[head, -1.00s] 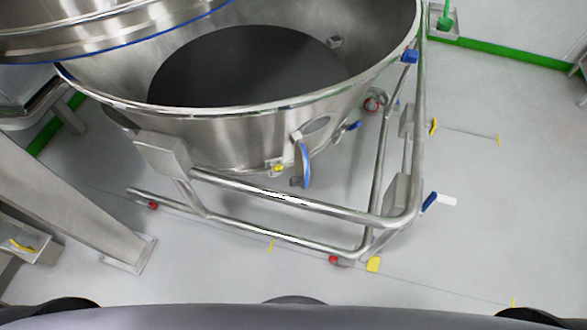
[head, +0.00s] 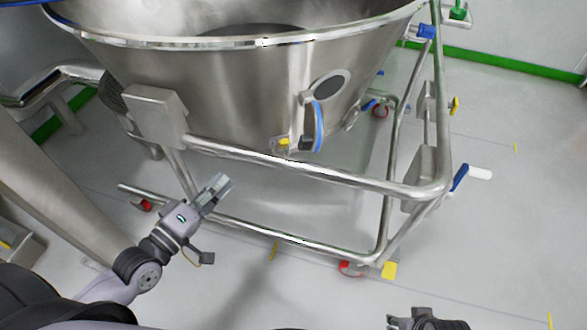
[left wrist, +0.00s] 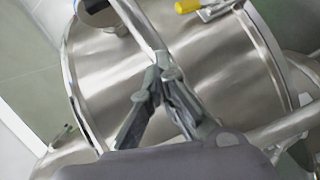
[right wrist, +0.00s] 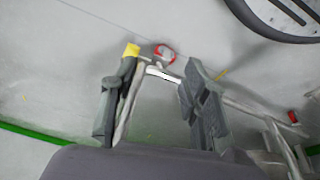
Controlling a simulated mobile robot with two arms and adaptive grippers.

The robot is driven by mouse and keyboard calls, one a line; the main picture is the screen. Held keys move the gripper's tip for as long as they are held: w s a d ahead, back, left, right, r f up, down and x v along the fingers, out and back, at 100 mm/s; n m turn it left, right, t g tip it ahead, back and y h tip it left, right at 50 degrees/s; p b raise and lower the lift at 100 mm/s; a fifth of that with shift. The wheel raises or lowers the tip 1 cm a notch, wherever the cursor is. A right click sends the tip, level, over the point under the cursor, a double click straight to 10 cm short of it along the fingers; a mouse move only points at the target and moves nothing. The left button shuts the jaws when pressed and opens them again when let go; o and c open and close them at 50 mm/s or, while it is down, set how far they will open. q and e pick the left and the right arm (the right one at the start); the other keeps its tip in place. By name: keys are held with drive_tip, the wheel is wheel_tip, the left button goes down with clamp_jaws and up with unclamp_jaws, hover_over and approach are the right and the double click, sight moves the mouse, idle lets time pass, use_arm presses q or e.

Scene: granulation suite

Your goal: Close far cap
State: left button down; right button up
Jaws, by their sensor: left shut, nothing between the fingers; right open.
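A steel bowl (head: 230,95) on a tubular trolley fills the middle of the head view. On its near side is an oval port (head: 329,84) with a dark opening. A round cap with a blue edge (head: 318,125) hangs open just below it. A smaller blue part (head: 372,104) shows farther round the bowl; I cannot tell whether it is a cap. My left gripper (head: 222,186) is shut and empty, in front of the bowl near the lower rail, apart from the cap. My right gripper (right wrist: 158,72) is open and empty; only its top shows at the head view's bottom edge.
The trolley's upper rail (head: 300,174) and lower rail (head: 290,237) run between me and the bowl. A blue-and-white handle (head: 470,176) sticks out right of the frame. A slanted steel leg (head: 60,190) stands at left. The floor at right is mostly clear.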

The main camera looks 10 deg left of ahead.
sight(283, 157)
use_arm(q)
drive_tip(key=s+d+r+h, duration=0.2)
drive_tip(key=d+r, duration=0.2)
drive_tip(key=r, duration=0.1)
drive_tip(key=shift+t, duration=0.3)
drive_tip(key=x, duration=1)
drive_tip(key=shift+w+r+b, duration=0.15)
drive_tip(key=shift+w+b, duration=0.25)
drive_tip(key=shift+w, duration=0.05)
drive_tip(key=shift+w+d+f+n, duration=0.1)
drive_tip(key=shift+w+d+n, duration=0.05)
drive_tip(key=shift+d, duration=0.35)
drive_tip(key=shift+w+d+f+n, duration=0.1)
drive_tip(key=shift+w+d+n, duration=0.05)
drive_tip(key=shift+d, duration=0.35)
drive_tip(key=shift+w+d+f, duration=0.15)
drive_tip(key=shift+w+d, duration=0.1)
drive_tip(key=shift+d, duration=0.45)
use_arm(e)
drive_tip(key=shift+s+d+v, duration=0.1)
drive_tip(key=shift+d+v, duration=0.05)
drive_tip(key=shift+v, duration=0.85)
drive_tip(key=shift+s+d+v, duration=0.1)
drive_tip(key=shift+v, duration=0.9)
drive_tip(key=shift+s+f, duration=0.1)
use_arm(q)
drive_tip(key=shift+d, duration=0.1)
